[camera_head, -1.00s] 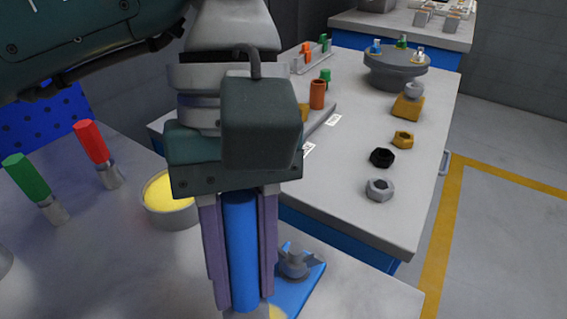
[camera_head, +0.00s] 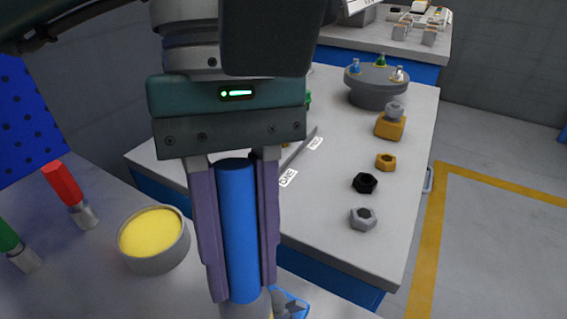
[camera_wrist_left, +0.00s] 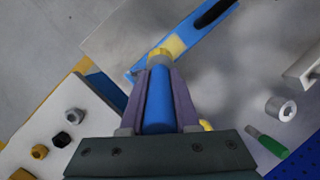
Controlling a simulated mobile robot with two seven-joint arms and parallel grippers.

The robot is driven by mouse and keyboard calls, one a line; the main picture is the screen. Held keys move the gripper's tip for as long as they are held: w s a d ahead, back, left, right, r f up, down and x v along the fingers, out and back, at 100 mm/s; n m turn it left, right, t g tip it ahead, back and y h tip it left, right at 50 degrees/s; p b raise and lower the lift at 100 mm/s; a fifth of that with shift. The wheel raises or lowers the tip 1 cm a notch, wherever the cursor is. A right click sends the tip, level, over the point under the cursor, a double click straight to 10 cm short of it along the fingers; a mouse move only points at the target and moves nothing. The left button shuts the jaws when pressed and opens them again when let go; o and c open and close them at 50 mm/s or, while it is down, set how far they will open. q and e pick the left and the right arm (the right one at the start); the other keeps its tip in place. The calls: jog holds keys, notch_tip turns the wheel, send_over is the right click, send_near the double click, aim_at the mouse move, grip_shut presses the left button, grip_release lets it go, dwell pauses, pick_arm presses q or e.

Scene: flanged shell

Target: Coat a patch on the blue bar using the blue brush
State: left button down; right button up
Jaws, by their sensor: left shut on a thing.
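My left gripper (camera_head: 240,288) is shut on the blue brush (camera_head: 238,225), whose handle points down between the fingers. In the left wrist view the brush (camera_wrist_left: 158,100) reaches the blue bar (camera_wrist_left: 196,34), which lies diagonally and has a dark part toward its far end. A yellow area (camera_wrist_left: 173,46) shows on the bar at the brush's end. I cannot tell whether the bristles touch the bar. In the head view the gripper and brush hide most of the bar (camera_head: 288,298). A tin of yellow paint (camera_head: 152,235) stands left of the gripper. My right gripper is out of view.
A second table (camera_head: 335,245) carries several nuts and a round grey stand (camera_head: 376,92). A grey metal cylinder (camera_wrist_left: 281,108) shows in the left wrist view.

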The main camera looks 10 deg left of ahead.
pick_arm(q)
jog(key=shift+r+p, duration=0.45)
jog(key=shift+r, duration=0.7)
jog(key=shift+a, duration=0.1)
